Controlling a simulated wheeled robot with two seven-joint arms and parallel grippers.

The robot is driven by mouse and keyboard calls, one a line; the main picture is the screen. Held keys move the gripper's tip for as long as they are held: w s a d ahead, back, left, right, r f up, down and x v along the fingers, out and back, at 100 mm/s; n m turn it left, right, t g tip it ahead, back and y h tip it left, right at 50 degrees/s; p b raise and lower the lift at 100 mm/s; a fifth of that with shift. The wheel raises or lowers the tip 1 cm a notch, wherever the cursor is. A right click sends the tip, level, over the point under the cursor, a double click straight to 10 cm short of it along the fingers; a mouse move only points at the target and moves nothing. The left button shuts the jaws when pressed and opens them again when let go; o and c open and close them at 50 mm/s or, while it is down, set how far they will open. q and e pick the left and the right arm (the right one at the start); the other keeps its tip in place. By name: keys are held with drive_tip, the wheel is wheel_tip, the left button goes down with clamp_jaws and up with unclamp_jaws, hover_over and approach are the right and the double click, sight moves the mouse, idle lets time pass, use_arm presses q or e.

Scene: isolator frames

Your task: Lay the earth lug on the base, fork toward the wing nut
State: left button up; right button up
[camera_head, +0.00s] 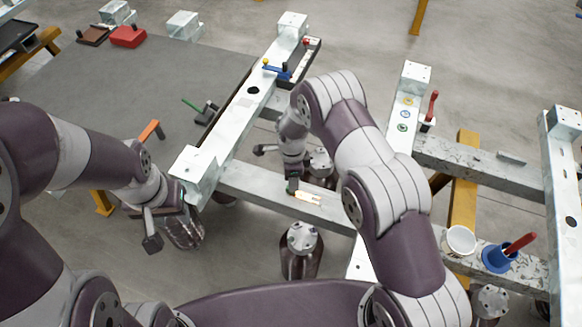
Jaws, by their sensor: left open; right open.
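A small pale, fork-shaped piece (308,198), which looks like the earth lug, lies on or just above the steel cross beam (248,184) in the middle, prongs pointing right. A small dark green block (293,184) is at its left end; I cannot tell if they are joined. My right gripper (291,168) is open, pointing down just above the block, partly hidden by its own wrist. My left gripper (172,238) is open and empty, low at left beside the frame's near corner. I cannot make out the wing nut or the base for certain.
A blue clamp-like part (277,71) sits on the far beam near a dark tray (304,63). A red-handled tool (432,106) stands by the right beam. A white cup (460,241) and a blue holder (497,258) stand at lower right. A grey mat (95,90) lies left.

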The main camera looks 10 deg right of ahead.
drive_tip(key=m, duration=0.1)
drive_tip(key=w+r+m, duration=0.1)
drive_tip(key=m, duration=0.1)
drive_tip(key=shift+w+a, duration=0.15)
drive_tip(key=shift+w, duration=0.1)
drive_tip(key=shift+s+m, duration=0.1)
drive_tip(key=shift+m, duration=0.7)
drive_tip(key=shift+f+m, duration=0.25)
drive_tip(key=shift+m, duration=0.15)
wheel_tip(320, 180, down, 8)
drive_tip(key=b, duration=0.6)
drive_tip(key=shift+f, duration=0.25)
drive_tip(key=shift+r, duration=0.15)
clamp_jaws()
wheel_tip(320, 180, up, 10)
drive_tip(key=p, duration=0.6)
drive_tip(key=shift+p, duration=0.3)
